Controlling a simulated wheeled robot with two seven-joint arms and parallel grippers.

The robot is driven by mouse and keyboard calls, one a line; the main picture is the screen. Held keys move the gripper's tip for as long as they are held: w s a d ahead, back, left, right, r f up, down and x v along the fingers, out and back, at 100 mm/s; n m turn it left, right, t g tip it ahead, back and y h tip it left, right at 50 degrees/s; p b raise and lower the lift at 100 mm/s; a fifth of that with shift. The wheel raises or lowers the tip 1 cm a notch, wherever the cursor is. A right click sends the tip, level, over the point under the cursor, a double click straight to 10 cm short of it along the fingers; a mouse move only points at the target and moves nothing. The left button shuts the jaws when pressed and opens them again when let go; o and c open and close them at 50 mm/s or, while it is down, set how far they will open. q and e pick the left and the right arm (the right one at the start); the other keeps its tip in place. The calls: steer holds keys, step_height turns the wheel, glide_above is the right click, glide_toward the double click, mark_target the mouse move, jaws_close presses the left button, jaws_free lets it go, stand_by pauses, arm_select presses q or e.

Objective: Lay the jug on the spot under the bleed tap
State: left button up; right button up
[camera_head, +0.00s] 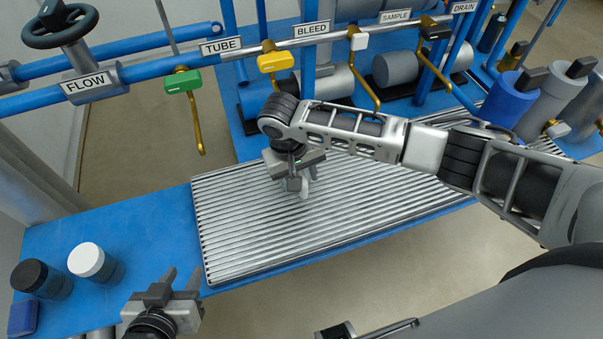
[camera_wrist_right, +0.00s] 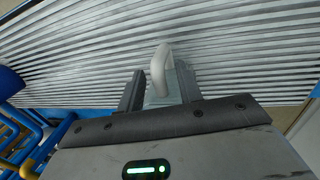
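The jug (camera_wrist_right: 160,70) shows in the right wrist view as a pale curved handle with a see-through body behind it. The body fills the space between the fingers of my right gripper (camera_wrist_right: 160,88), which look closed against its sides. In the head view the right gripper (camera_head: 302,181) is over the ribbed tray, and only a pale bit of the jug (camera_head: 304,194) shows below it. The BLEED sign (camera_head: 311,29) hangs on the pipe between a yellow-handled tap (camera_head: 275,62) and a white-handled tap (camera_head: 358,41). My left gripper (camera_head: 182,277) is open and empty at the lower left.
The ribbed metal tray (camera_head: 240,235) lies on a blue bench (camera_head: 105,230). A black-lidded jar (camera_head: 40,279) and a white-lidded jar (camera_head: 95,263) stand at left. Grey cylinders (camera_head: 395,69) lie at the back.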

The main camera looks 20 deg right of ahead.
step_height(320, 180, up, 12)
steer(key=a+p, duration=0.1)
steer(key=a, duration=0.1)
steer(key=s+a+f+n+t+y, duration=0.1)
steer(key=s+a+f+n+y, duration=0.1)
steer(key=s+a+f+y, duration=0.45)
steer(key=s+f+t, duration=0.1)
steer(key=f+t, duration=0.1)
steer(key=s+d+f+t+y, duration=0.1)
steer(key=t, duration=0.1)
steer(key=s+f+t, duration=0.1)
steer(key=f+t, duration=0.1)
steer(key=shift+d+f+m, duration=0.3)
steer(key=shift+d, duration=0.05)
steer(key=s+d+t+h, duration=0.2)
steer(key=s+d, duration=0.3)
steer(key=d, duration=0.3)
steer(key=shift+s+d+r+n+t, duration=0.15)
steer(key=shift+d+n+t, duration=0.2)
steer(key=shift+t, duration=0.35)
steer(key=shift+o, duration=0.2)
steer(key=shift+s, duration=0.1)
